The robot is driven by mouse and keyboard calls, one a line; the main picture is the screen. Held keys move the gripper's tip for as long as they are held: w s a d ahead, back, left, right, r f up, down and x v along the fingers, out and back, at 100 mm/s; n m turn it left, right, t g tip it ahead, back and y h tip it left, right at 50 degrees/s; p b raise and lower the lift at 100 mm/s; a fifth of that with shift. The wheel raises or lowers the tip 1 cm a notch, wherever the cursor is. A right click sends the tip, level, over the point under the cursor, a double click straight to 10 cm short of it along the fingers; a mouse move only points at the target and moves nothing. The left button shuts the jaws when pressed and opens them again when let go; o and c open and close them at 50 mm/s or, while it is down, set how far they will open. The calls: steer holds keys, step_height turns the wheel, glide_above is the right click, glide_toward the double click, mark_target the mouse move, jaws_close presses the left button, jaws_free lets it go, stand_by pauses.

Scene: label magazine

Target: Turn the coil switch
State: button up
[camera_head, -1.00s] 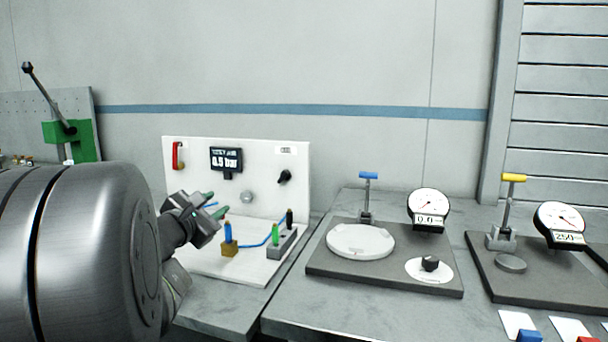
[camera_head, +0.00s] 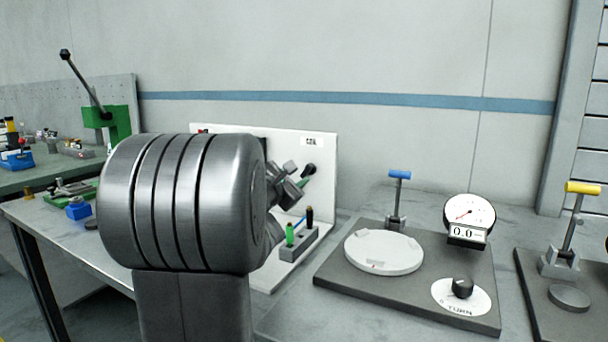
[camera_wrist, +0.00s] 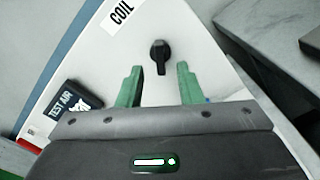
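The coil switch (camera_wrist: 159,52) is a black rotary knob with a short pointer on a white upright panel. In the wrist view it lies just beyond and between my fingertips, its pointer towards the gripper. The switch (camera_head: 309,168) also shows in the head view, near the panel's right edge. My gripper (camera_wrist: 159,74) is open, with a green finger on either side and nothing between them. In the head view my gripper (camera_head: 303,182) is close to the switch, partly hidden by my arm. Contact cannot be told. A COIL label (camera_wrist: 121,13) sits above the switch.
The white panel (camera_head: 325,155) also carries a TEST AIR display (camera_wrist: 70,108). Below the switch stand a grey block (camera_head: 298,245) with green and black plugs. To the right is a dark plate (camera_head: 400,295) with a white disc, gauge and knob.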

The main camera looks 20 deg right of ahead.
mark_target(306, 171)
steer(key=shift+x, duration=2.15)
steer(key=shift+c, duration=0.4)
jaws_close()
